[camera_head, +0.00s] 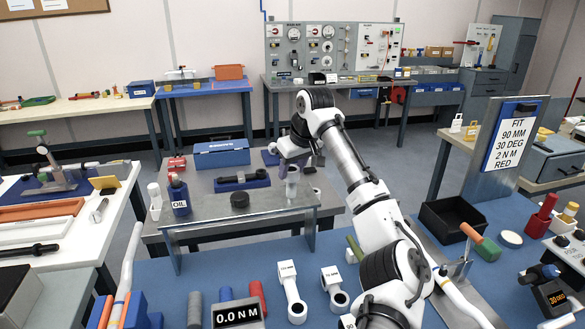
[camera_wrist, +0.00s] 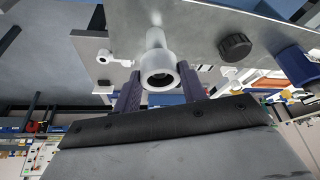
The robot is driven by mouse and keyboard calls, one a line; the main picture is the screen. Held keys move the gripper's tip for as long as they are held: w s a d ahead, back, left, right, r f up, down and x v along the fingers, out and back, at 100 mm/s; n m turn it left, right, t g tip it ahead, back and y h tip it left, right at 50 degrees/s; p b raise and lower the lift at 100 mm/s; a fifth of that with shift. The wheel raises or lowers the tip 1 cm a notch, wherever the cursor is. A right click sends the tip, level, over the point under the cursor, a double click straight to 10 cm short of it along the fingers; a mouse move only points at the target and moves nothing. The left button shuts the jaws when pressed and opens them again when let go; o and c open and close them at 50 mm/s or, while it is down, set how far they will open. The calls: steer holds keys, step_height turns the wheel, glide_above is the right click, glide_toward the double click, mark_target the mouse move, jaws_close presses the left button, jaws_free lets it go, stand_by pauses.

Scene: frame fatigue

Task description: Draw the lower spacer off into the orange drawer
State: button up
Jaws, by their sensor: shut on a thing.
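My gripper (camera_head: 293,163) is over the grey raised bench in the middle. In the wrist view its two purple fingers (camera_wrist: 159,84) are shut on a light grey stepped sleeve (camera_wrist: 156,44) with a round open end towards the camera. The sleeve (camera_head: 292,186) also shows below my gripper in the head view, upright near the bench's right side. Whether it touches the bench, and whether it is the lower spacer, I cannot tell. An orange open tray (camera_head: 40,210) lies on the left bench, and an orange box (camera_head: 229,72) stands at the back. I cannot tell which is the orange drawer.
A black knob-like disc (camera_head: 239,200), a blue oil bottle (camera_head: 179,196) and a blue case (camera_head: 221,153) stand left of my gripper. White ring-ended rods (camera_head: 291,295) and a torque readout (camera_head: 238,314) are in front. A black bin (camera_head: 453,217) is at right.

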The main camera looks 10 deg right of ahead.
steer(key=shift+r+p, duration=1.4)
steer(key=shift+r, duration=0.3)
steer(key=shift+r, duration=2)
steer(key=shift+f, duration=0.1)
